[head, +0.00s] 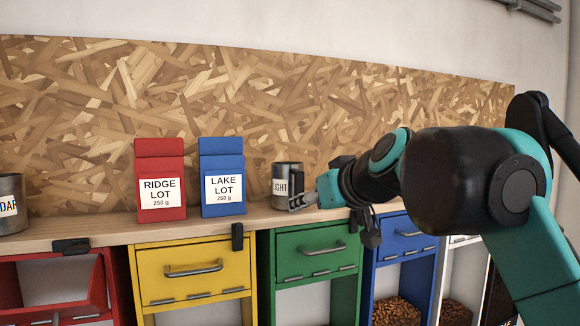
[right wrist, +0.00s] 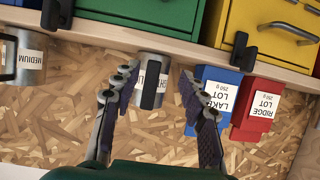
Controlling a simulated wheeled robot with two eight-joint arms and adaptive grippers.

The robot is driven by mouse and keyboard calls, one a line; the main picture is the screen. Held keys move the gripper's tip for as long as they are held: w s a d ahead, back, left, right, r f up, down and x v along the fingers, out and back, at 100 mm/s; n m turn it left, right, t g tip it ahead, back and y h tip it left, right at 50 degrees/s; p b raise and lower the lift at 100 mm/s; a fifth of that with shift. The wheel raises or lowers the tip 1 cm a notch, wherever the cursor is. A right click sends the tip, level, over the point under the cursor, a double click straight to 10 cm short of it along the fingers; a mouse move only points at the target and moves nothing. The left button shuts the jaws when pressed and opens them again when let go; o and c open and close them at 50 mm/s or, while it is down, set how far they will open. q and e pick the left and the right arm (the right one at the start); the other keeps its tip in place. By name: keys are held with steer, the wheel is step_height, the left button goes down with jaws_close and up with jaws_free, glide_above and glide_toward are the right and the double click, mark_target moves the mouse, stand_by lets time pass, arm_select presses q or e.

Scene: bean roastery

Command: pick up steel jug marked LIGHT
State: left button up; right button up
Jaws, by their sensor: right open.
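The steel jug marked LIGHT (head: 282,180) stands upright on the wooden shelf, right of the blue bag. My right gripper (head: 308,199) is at the jug, its fingers partly covering the jug's right side and label in the head view. In the right wrist view, which is upside down, the jug (right wrist: 152,63) sits between the spread fingers of the open gripper (right wrist: 158,76), with its dark handle towards the camera. I cannot tell whether a finger touches it. My left gripper is in neither view.
A blue LAKE LOT bag (head: 222,168) and a red RIDGE LOT bag (head: 160,170) stand left of the jug. A MEDIUM jug (right wrist: 25,58) shows in the wrist view. Another jug (head: 10,190) is at the far left. Coloured drawers sit below the shelf (head: 110,228); a chipboard wall is behind.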

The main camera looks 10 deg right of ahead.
mark_target(300, 192)
steer(key=w+p, duration=0.1)
steer(key=w, duration=0.4)
steer(key=w+a+p, duration=0.1)
steer(key=w, duration=0.1)
steer(key=shift+w+r+p, duration=0.15)
steer(key=shift+w+p, duration=0.15)
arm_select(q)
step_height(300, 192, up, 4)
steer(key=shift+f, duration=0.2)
arm_select(e)
steer(key=shift+s, duration=0.15)
jaws_close()
